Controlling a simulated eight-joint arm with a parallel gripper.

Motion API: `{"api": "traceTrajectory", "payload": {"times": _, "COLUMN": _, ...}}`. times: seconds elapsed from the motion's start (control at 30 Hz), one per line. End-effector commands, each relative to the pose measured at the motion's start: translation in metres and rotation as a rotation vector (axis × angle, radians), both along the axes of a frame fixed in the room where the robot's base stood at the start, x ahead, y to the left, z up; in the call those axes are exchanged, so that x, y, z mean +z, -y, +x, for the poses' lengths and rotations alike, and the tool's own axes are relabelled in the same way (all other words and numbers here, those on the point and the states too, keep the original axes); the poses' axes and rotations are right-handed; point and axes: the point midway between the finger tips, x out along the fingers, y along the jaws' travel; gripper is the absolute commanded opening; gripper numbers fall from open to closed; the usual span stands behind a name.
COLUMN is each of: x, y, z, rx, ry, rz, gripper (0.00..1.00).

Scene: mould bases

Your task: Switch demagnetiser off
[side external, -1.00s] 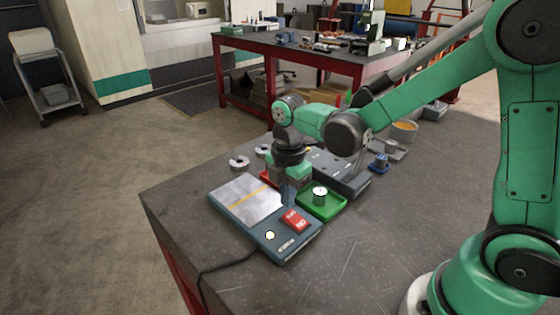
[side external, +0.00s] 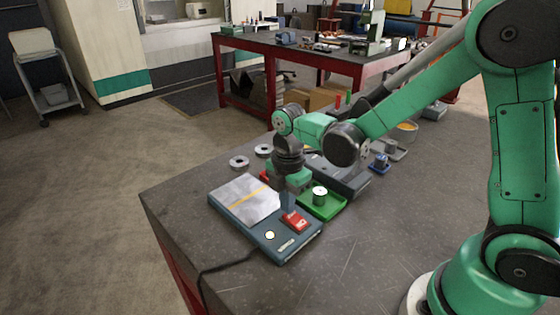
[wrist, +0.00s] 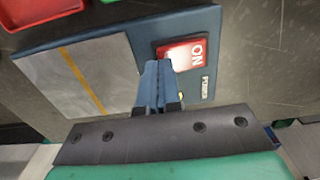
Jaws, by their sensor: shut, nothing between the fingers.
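The demagnetiser (side external: 247,199) is a blue-grey box with a silver plate and a yellow stripe, lying near the table's front edge. Its red rocker switch (side external: 295,222) sits at its right end, and a pale round lamp (side external: 270,235) is beside it. In the wrist view the switch (wrist: 184,55) glows and reads ON. My gripper (side external: 288,208) points down with its fingers together and empty. In the wrist view the fingertips (wrist: 158,66) are right at the switch's near edge; I cannot tell whether they touch it.
A green tray (side external: 335,206) with a metal cylinder (side external: 319,195) stands close to the switch. Metal rings (side external: 239,162) lie behind the demagnetiser. A grey block (side external: 350,182) and a blue holder (side external: 379,163) are further back. The table at front right is clear.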

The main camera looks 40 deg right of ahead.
Motion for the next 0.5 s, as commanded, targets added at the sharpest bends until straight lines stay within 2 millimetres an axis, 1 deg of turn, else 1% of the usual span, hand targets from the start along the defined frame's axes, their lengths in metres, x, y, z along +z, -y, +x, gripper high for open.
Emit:
{"api": "traceTrajectory", "payload": {"times": 0.4, "x": -0.0064, "y": 0.0, "z": 0.0, "rx": 0.0, "ry": 0.0, "rz": 0.0, "gripper": 0.0}}
{"api": "traceTrajectory", "payload": {"times": 0.5, "x": -0.0047, "y": 0.0, "z": -0.0001, "rx": 0.0, "ry": 0.0, "rz": 0.0, "gripper": 0.0}}
